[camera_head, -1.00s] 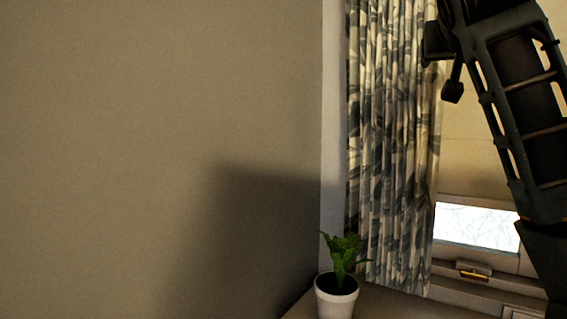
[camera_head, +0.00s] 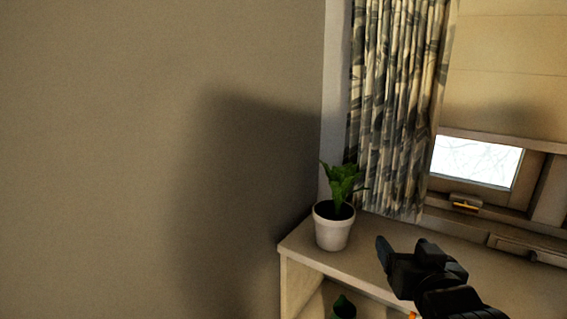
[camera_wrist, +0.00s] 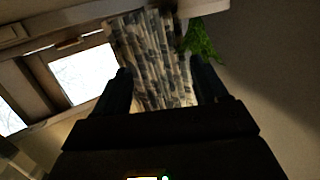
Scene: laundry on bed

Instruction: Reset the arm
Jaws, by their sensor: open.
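My gripper (camera_head: 410,258) is at the lower right of the head view, in front of the pale shelf unit. It is dark and empty. In the wrist view its two dark fingers stand apart, with the gripper (camera_wrist: 162,84) open and nothing between them but the patterned curtain behind. Most of my arm is out of the head view, below its lower edge.
A potted plant (camera_head: 334,222) stands on the shelf unit's top (camera_head: 300,247), left of my gripper. A dark green object (camera_head: 344,306) sits in the shelf below. The curtain (camera_head: 395,120) and window (camera_head: 476,160) are behind. A bare wall (camera_head: 130,150) fills the left.

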